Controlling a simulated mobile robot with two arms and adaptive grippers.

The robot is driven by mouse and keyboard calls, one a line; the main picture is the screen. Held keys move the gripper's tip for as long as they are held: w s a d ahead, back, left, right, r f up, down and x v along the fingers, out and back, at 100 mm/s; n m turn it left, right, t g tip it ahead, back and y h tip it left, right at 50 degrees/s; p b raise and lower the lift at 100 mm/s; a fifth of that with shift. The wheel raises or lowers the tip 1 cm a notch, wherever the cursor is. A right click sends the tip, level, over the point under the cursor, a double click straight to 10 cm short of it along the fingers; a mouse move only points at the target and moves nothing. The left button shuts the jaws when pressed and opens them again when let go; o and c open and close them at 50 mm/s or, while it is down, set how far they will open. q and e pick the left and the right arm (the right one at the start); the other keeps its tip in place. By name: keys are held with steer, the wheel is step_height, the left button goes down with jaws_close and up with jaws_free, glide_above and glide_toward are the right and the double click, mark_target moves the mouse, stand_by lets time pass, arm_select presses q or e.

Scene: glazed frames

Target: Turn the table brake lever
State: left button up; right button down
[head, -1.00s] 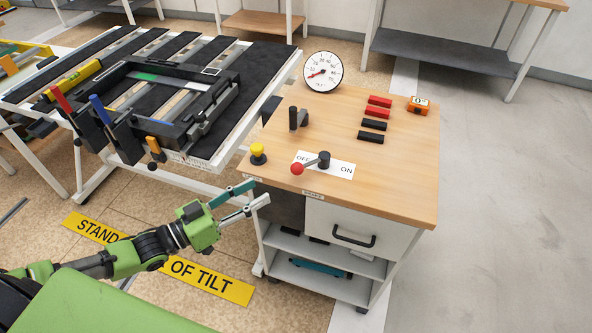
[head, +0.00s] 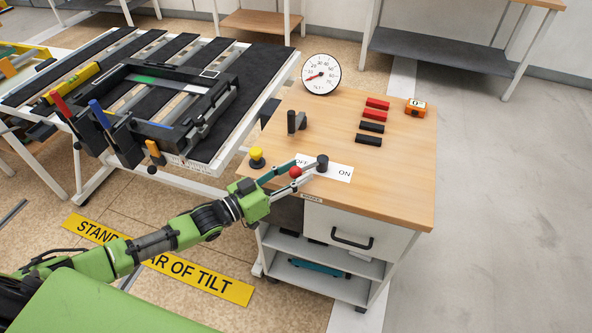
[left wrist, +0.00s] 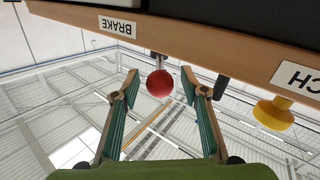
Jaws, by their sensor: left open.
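The brake lever has a red ball knob (head: 295,172) and a black pivot (head: 322,163) on a white OFF/ON plate (head: 341,174) at the cabinet's front edge. The knob is on the OFF side. My left gripper (head: 301,167) is open, with its fingers reaching over the front edge on both sides of the knob. In the left wrist view the red knob (left wrist: 160,83) shows between the two open fingers, apart from both. The BRAKE label (left wrist: 117,26) is on the edge. My right gripper is not in view.
A yellow knob (head: 256,158) stands left of the lever, and a black upright handle (head: 296,122) behind it. A dial gauge (head: 321,73), red and black bars and an orange counter (head: 415,107) are farther back. The slatted tilt table (head: 225,130) is at the left.

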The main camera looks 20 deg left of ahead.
arm_select(q)
steer(key=shift+w+d, duration=0.15)
steer(key=shift+w, duration=0.1)
jaws_close()
steer(key=shift+s+d+f, duration=0.1)
steer(key=shift+s+d, duration=0.1)
steer(key=shift+d, duration=0.1)
stand_by(0.4)
